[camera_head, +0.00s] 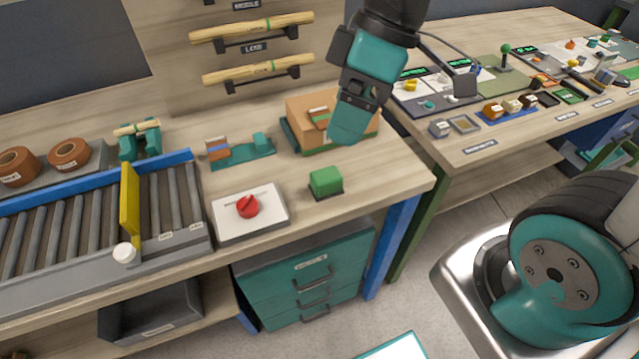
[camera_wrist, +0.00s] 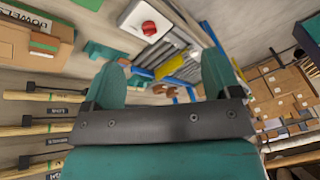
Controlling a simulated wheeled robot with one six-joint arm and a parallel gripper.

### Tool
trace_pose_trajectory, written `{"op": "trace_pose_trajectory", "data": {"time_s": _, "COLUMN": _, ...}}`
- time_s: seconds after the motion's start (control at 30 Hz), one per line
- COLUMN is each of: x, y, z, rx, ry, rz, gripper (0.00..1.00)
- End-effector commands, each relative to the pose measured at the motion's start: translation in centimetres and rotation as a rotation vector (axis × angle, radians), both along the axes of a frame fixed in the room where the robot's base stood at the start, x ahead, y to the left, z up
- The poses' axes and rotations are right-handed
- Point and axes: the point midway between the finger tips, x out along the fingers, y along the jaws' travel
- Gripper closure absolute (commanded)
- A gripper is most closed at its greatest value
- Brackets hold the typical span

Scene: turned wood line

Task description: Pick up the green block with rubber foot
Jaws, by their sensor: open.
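The green block (camera_head: 325,180) sits upright on a thin dark rubber foot on the wooden bench, near its front edge. My gripper (camera_head: 347,128) is above and behind the block, in front of the cardboard box, and apart from the block. In the wrist view my gripper (camera_wrist: 160,80) has its two teal fingers spread wide with nothing between them. A green patch at the top edge of the wrist view looks like the block (camera_wrist: 88,4), mostly cut off by the frame.
A white plate with a red knob (camera_head: 248,206) lies left of the block. The cardboard box (camera_head: 305,105) stands behind it, partly hidden by my gripper. A teal fixture (camera_head: 240,155) is at back left. A roller conveyor (camera_head: 90,215) fills the left. Bare wood surrounds the block.

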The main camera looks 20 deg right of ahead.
Motion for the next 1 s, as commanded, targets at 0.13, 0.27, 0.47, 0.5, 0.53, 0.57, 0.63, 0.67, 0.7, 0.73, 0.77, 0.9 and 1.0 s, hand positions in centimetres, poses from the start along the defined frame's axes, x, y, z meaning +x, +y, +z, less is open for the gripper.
{"op": "trace_pose_trajectory", "data": {"time_s": 0.13, "x": 5.6, "y": -3.7, "z": -5.3, "rx": 0.011, "ry": -0.087, "rz": 0.243, "gripper": 0.17}}
{"op": "trace_pose_trajectory", "data": {"time_s": 0.27, "x": 8.7, "y": -6.7, "z": -8.3, "rx": 0.021, "ry": -0.161, "rz": 0.417, "gripper": 0.17}}
{"op": "trace_pose_trajectory", "data": {"time_s": 0.47, "x": 10.4, "y": -8.8, "z": -10.7, "rx": 0.029, "ry": -0.216, "rz": 0.544, "gripper": 0.17}}
{"op": "trace_pose_trajectory", "data": {"time_s": 0.5, "x": 10.4, "y": -8.7, "z": -11.2, "rx": 0.031, "ry": -0.217, "rz": 0.551, "gripper": 0.17}}
{"op": "trace_pose_trajectory", "data": {"time_s": 0.53, "x": 10.5, "y": -8.5, "z": -11.6, "rx": 0.031, "ry": -0.218, "rz": 0.553, "gripper": 0.17}}
{"op": "trace_pose_trajectory", "data": {"time_s": 0.57, "x": 10.4, "y": -8.3, "z": -12.1, "rx": 0.032, "ry": -0.216, "rz": 0.553, "gripper": 0.17}}
{"op": "trace_pose_trajectory", "data": {"time_s": 0.63, "x": 10.4, "y": -7.7, "z": -13.5, "rx": 0.032, "ry": -0.217, "rz": 0.555, "gripper": 0.17}}
{"op": "trace_pose_trajectory", "data": {"time_s": 0.67, "x": 10.3, "y": -7.4, "z": -14.1, "rx": 0.032, "ry": -0.214, "rz": 0.555, "gripper": 0.17}}
{"op": "trace_pose_trajectory", "data": {"time_s": 0.7, "x": 10.3, "y": -7.1, "z": -15.0, "rx": 0.031, "ry": -0.214, "rz": 0.554, "gripper": 0.17}}
{"op": "trace_pose_trajectory", "data": {"time_s": 0.73, "x": 10.3, "y": -6.8, "z": -15.6, "rx": 0.031, "ry": -0.214, "rz": 0.554, "gripper": 0.17}}
{"op": "trace_pose_trajectory", "data": {"time_s": 0.77, "x": 10.3, "y": -6.5, "z": -16.3, "rx": 0.031, "ry": -0.215, "rz": 0.554, "gripper": 0.17}}
{"op": "trace_pose_trajectory", "data": {"time_s": 0.9, "x": 10.3, "y": -5.4, "z": -19.0, "rx": 0.03, "ry": -0.215, "rz": 0.554, "gripper": 0.17}}
{"op": "trace_pose_trajectory", "data": {"time_s": 1.0, "x": 10.4, "y": -4.8, "z": -20.4, "rx": 0.03, "ry": -0.217, "rz": 0.553, "gripper": 0.17}}
